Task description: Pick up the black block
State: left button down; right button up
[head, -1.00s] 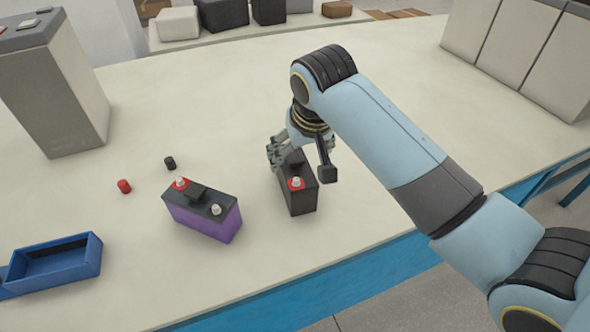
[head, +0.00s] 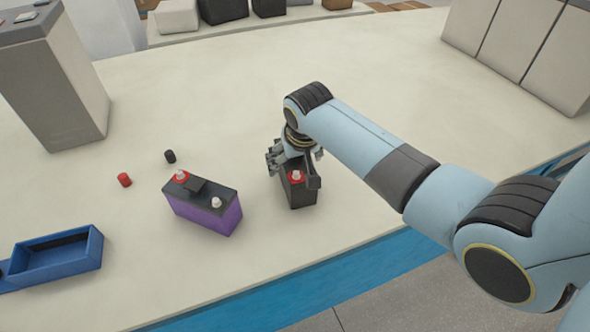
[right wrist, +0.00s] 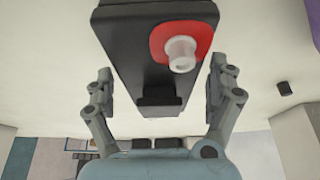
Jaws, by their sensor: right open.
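The black block (head: 299,192) is a battery-shaped box with a red ring and a pale terminal on top. It stands upright near the table's front edge. My right gripper (head: 293,163) is open, right at its far upper part, and hides some of its top. In the right wrist view the block (right wrist: 135,50) lies between the two spread fingers of the gripper (right wrist: 160,92), with a visible gap on each side. My left gripper is not in view.
A purple battery (head: 205,212) with a black top stands just left of the block. A red cap (head: 124,180), a black cap (head: 170,157) and a blue tray (head: 95,249) lie further left. Tall grey boxes (head: 520,45) stand at the far right. The middle of the table is clear.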

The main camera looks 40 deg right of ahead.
jog(key=c, duration=1.8)
jog(key=shift+w+r, duration=0.1)
jog(key=shift+r, duration=0.05)
jog(key=shift+r, duration=0.1)
